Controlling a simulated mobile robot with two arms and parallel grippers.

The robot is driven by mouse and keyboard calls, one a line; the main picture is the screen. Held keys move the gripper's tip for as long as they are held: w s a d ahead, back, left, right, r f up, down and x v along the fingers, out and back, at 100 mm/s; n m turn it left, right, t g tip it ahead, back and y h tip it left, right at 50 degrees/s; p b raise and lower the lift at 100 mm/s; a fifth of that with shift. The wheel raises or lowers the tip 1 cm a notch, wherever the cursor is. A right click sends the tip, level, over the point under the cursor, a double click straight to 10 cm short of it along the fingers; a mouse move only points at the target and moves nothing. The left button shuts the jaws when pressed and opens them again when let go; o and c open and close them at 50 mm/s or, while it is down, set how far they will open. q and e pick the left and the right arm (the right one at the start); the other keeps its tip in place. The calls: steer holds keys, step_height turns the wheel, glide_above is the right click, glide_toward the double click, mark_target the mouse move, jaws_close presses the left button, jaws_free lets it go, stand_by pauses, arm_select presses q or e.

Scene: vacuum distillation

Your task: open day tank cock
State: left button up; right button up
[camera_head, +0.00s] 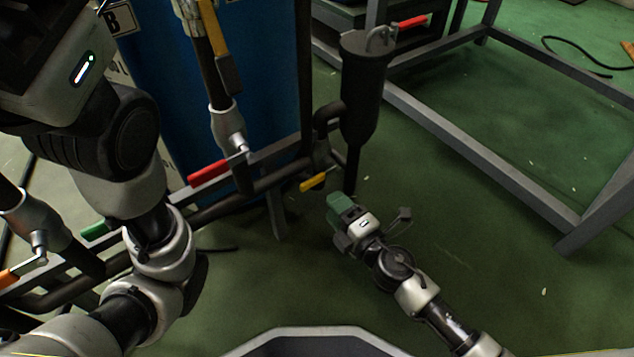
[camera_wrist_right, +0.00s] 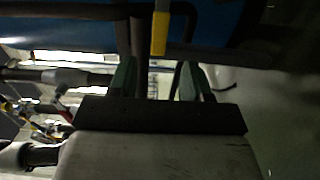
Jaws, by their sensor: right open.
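Several coloured cock levers sit on the pipework, and I cannot tell by a label which is the day tank cock. The yellow lever (camera_head: 313,182) on the low pipe is the one closest to my right gripper (camera_head: 345,207). That gripper has green fingers and is open and empty, just below and right of the lever. In the right wrist view the yellow lever (camera_wrist_right: 159,34) hangs ahead, between the lines of the two open fingers (camera_wrist_right: 157,80) and beyond their tips. My left arm (camera_head: 110,140) fills the left side; its fingertips are out of the picture.
A blue tank (camera_head: 265,80) stands behind the pipes. A red lever (camera_head: 208,174), a green lever (camera_head: 95,231) and an upper yellow lever (camera_head: 214,28) are to the left. A dark vessel (camera_head: 362,95) stands above the right gripper. A grey frame (camera_head: 490,165) is at right; green floor is clear between.

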mark_target(313, 184)
steer(key=x, duration=0.7)
jaws_close()
